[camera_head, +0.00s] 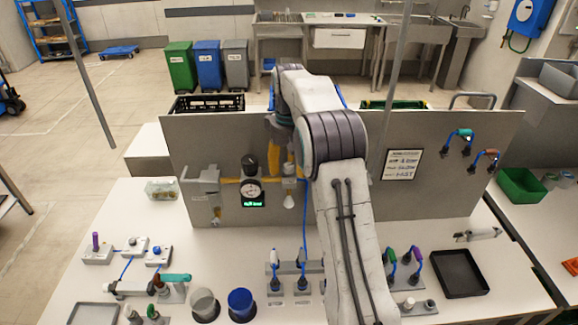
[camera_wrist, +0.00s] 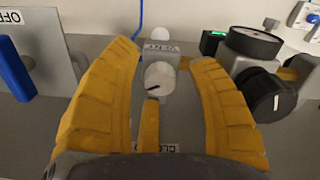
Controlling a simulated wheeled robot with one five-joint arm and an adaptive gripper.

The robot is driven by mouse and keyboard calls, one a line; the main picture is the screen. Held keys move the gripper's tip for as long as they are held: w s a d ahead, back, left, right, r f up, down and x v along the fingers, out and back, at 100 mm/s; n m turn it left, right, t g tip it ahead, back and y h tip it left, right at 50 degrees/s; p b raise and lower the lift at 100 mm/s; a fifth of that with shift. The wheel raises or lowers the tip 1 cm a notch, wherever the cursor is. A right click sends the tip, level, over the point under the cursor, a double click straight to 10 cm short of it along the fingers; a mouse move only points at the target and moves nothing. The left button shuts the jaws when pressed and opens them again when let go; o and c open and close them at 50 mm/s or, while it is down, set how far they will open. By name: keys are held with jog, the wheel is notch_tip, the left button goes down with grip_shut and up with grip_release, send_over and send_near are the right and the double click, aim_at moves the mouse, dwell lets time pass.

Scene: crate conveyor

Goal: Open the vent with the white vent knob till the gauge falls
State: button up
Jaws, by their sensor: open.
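The white vent knob (camera_wrist: 159,78) sits on a grey block between my gripper's two yellow fingers in the wrist view. It has a dark pointer line, and a label reading like "VENT" is beside it. My gripper (camera_wrist: 163,56) is open, with a gap on each side of the knob. In the head view my gripper (camera_head: 283,163) is at the upright panel, where my arm and fingers make the knob hard to make out. The round gauge (camera_head: 251,189), with a green-lit display under it, is just left; its reading is too small to tell.
A black knob (camera_wrist: 268,95) stands close beside my right finger in the wrist view. A blue handle (camera_wrist: 14,75) is at the left. The grey panel (camera_head: 345,205) rises behind the white bench, which holds several switches, cups and a black tray (camera_head: 460,272).

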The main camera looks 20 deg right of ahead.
aim_at(289, 165)
jog(key=shift+r, duration=0.15)
jog(key=shift+r, duration=3.6)
